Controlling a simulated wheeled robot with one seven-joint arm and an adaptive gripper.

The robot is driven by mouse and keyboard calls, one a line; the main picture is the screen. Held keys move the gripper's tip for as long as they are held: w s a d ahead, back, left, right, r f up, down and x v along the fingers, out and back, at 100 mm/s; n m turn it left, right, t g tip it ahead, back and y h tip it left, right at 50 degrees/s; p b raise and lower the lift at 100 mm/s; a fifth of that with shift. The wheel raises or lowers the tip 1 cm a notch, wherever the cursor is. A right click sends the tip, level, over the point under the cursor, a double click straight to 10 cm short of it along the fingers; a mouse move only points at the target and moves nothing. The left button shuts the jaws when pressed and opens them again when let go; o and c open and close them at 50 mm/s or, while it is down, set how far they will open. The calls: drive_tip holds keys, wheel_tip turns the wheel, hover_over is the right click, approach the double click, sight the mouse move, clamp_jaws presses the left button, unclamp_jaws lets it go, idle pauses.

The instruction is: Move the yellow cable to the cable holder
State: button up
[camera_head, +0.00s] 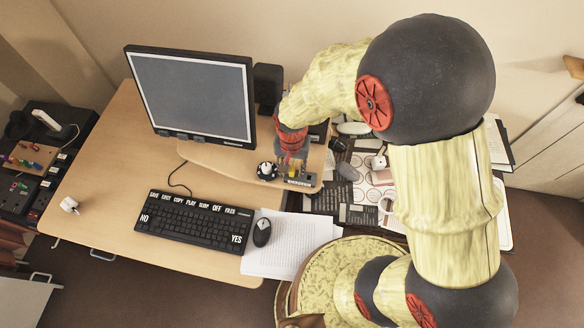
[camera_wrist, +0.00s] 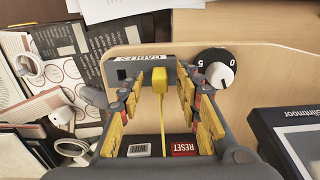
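The cable holder (camera_head: 298,182) is a small dark block with a white label at the front right edge of the raised shelf. Its label (camera_wrist: 138,49) reads "CABLES" in the wrist view. The yellow cable (camera_wrist: 159,78) has a blocky yellow head at the holder, and its thin lead runs down the picture between my fingers. I cannot tell how deep the head sits in the holder. My gripper (camera_head: 292,158) points down over the shelf just behind the holder. In the wrist view my gripper (camera_wrist: 158,103) is open, with its yellow fingers on both sides of the cable and gaps to it.
A dial (camera_wrist: 220,76) stands beside the holder. White "WIFI" (camera_wrist: 138,150) and red "RESET" (camera_wrist: 184,148) buttons lie below. The monitor (camera_head: 195,97) stands left of my arm. The keyboard (camera_head: 195,220) and mouse (camera_head: 262,232) lie in front. Papers clutter the right side.

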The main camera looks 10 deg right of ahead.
sight(292, 169)
wheel_tip(292, 169, up, 12)
idle(0.7)
drive_tip(key=s+d+r+n+t, duration=0.2)
drive_tip(key=s+d+r, duration=0.4)
drive_tip(key=r, duration=0.3)
drive_tip(key=s+d+r+n+t, duration=0.2)
drive_tip(key=s+d+r, duration=0.4)
drive_tip(key=r, duration=0.4)
drive_tip(key=shift+r+t, duration=0.15)
drive_tip(key=shift+t, duration=0.65)
